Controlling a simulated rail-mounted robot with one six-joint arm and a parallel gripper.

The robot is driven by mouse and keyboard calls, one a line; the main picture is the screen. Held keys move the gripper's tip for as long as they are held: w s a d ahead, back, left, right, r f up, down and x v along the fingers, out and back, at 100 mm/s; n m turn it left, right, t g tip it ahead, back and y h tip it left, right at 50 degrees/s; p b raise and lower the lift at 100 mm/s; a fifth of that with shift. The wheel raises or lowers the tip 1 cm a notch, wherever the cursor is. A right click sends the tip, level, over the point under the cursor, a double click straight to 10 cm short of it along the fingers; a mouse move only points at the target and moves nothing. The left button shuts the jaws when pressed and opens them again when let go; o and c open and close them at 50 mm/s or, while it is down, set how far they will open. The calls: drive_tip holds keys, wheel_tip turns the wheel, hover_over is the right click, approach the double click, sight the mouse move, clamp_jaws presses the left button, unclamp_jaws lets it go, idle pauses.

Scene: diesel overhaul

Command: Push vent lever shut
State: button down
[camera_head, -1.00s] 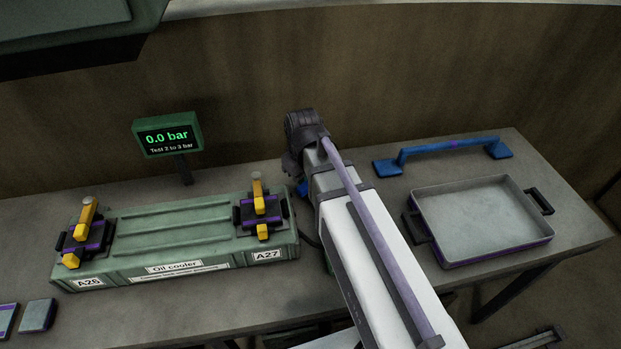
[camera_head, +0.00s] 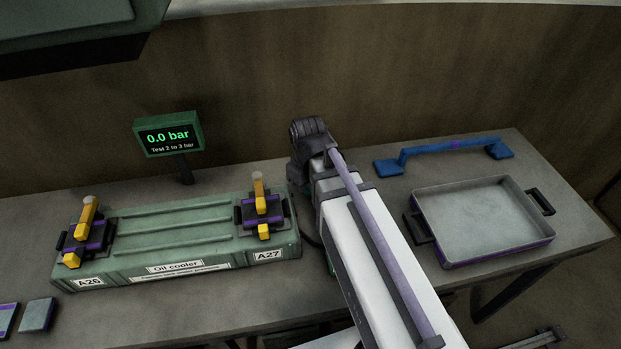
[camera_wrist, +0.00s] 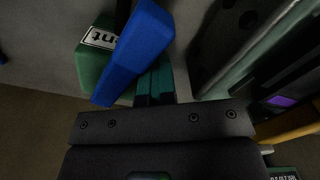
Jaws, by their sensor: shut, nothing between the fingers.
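The vent lever (camera_wrist: 136,52) is a blue bar that slants across the upper left of the wrist view. It lies over a green block (camera_wrist: 90,68) whose white label is partly covered and shows "nt". My gripper (camera_wrist: 156,82) is shut and empty, with its dark, teal-marked fingers just right of the lever. I cannot tell whether they touch it. In the head view my arm hides the gripper and the lever.
The green oil cooler (camera_head: 180,228) stands left of my arm, with yellow-handled clamps at A26 (camera_head: 86,232) and A27 (camera_head: 262,208). A gauge (camera_head: 168,136) reads 0.0 bar. A tray (camera_head: 485,258) and a blue handle bar (camera_head: 450,147) are on the right.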

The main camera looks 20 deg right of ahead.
drive_tip(key=shift+s+d, duration=0.15)
drive_tip(key=shift+s, duration=0.05)
drive_tip(key=shift+w+r, duration=0.1)
drive_tip(key=shift+w, duration=0.3)
drive_tip(key=shift+w+r+p, duration=0.15)
drive_tip(key=shift+r+p, duration=0.35)
wheel_tip(320, 180, up, 7)
drive_tip(key=p, duration=0.7)
